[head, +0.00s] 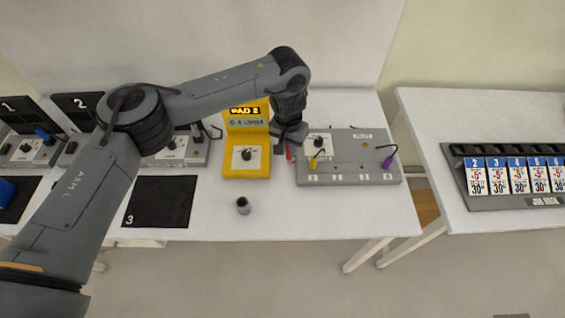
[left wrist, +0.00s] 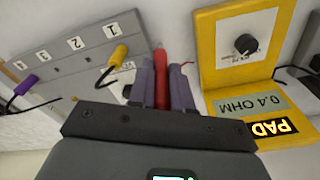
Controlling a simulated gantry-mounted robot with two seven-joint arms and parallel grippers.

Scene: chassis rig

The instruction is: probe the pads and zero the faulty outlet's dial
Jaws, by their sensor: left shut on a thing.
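My left gripper (head: 291,140) is shut on a red probe (head: 290,153), between the yellow meter and the grey pad panel. In the left wrist view the red probe (left wrist: 162,78) stands between the gripper's two fingers (left wrist: 163,85). The yellow meter (head: 236,166) shows "PAD 2" and "0.4 OHM" and has a black dial (head: 247,153). The grey panel (head: 345,167) has a row of numbered pads along its front, a yellow-handled lead (head: 314,160) and a purple-handled lead (head: 388,161). Outlet units with dials (head: 174,143) stand at the left, partly behind my arm. My right gripper is out of view.
A small dark cylinder (head: 242,206) stands on the white table's front. A black mat marked 3 (head: 158,202) lies to its left. A rack of numbered cards (head: 513,178) sits on a separate right table, across a gap.

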